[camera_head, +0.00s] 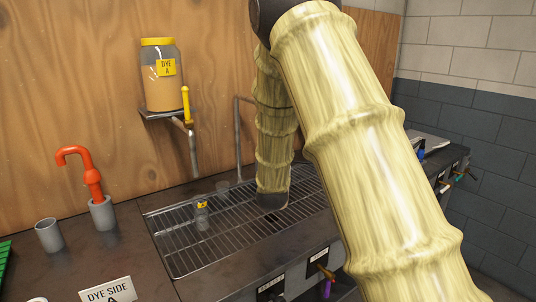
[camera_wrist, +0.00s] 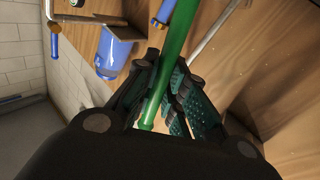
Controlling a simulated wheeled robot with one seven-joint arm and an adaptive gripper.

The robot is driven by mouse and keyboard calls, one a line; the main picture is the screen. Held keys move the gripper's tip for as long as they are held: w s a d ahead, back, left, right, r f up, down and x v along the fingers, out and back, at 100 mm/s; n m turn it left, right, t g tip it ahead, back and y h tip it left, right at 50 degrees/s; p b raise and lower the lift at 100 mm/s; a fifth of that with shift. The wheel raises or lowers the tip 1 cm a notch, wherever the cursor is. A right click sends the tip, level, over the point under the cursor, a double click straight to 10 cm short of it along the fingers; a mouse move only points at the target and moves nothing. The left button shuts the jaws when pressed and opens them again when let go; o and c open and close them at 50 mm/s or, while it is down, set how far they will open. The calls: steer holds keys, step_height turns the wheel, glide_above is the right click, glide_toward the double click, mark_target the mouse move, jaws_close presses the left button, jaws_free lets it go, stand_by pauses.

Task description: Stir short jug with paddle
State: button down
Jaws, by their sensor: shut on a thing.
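In the wrist view my gripper (camera_wrist: 164,76) is shut on a long green rod (camera_wrist: 176,42), which looks like the paddle's handle. One end of the rod shows between the fingers, and the other runs out of the top of the picture. A small clear vessel with a yellow label (camera_head: 202,214) stands on the wire rack, left of my arm, in the head view. I cannot tell which vessel is the short jug. My gripper and the rod are hidden in the head view.
A dye A jar (camera_head: 160,85) with a yellow-handled tap (camera_head: 186,105) hangs over the wire rack (camera_head: 170,250). Left are a grey cup (camera_head: 49,236) and an orange hooked thing (camera_head: 90,178) in another cup. A blue container (camera_wrist: 113,52) shows in the wrist view.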

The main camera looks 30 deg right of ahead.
steer(key=shift+r+p, duration=2.85)
steer(key=shift+r, duration=3.2)
